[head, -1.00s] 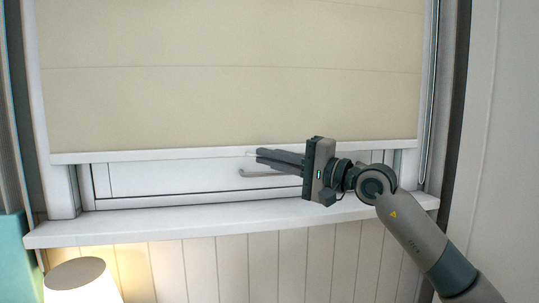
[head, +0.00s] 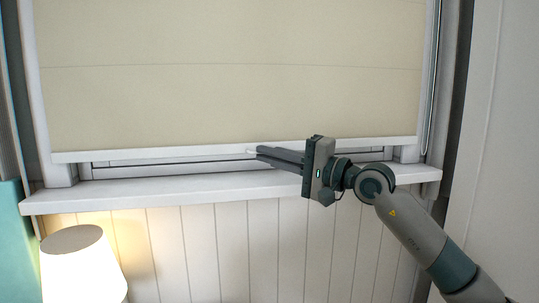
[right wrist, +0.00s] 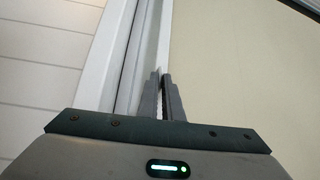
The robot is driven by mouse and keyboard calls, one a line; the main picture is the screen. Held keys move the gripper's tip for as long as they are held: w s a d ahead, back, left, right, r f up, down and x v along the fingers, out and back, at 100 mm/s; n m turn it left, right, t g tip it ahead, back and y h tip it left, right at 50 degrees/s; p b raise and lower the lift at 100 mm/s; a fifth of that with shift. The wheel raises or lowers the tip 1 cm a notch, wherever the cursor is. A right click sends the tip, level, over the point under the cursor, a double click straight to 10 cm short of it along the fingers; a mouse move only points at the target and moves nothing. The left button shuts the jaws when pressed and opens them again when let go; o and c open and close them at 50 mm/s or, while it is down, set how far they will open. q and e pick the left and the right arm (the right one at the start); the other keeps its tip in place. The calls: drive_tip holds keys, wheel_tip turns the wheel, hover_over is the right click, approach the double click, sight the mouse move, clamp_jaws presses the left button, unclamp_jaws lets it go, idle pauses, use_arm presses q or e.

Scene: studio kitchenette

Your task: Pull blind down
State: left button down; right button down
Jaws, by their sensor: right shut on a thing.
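The cream roller blind (head: 230,85) covers most of the window, with a white bottom rail (head: 130,155) along its lower edge. The rail hangs a little above the window sill (head: 130,195), with a narrow strip of window frame between them. My right gripper (head: 252,152) comes in from the right and is shut on the rail near its middle. In the right wrist view the two fingertips (right wrist: 163,76) close on the white rail (right wrist: 163,42), beside the cream fabric. My left gripper is not in view.
A lit lamp (head: 82,262) stands at the lower left, below the sill. The sill juts out under the blind and my gripper. A teal object (head: 15,235) is at the left edge. A white wall panel (head: 500,150) is at the right.

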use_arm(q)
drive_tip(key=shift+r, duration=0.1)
use_arm(e)
drive_tip(key=c, duration=1.9)
unclamp_jaws()
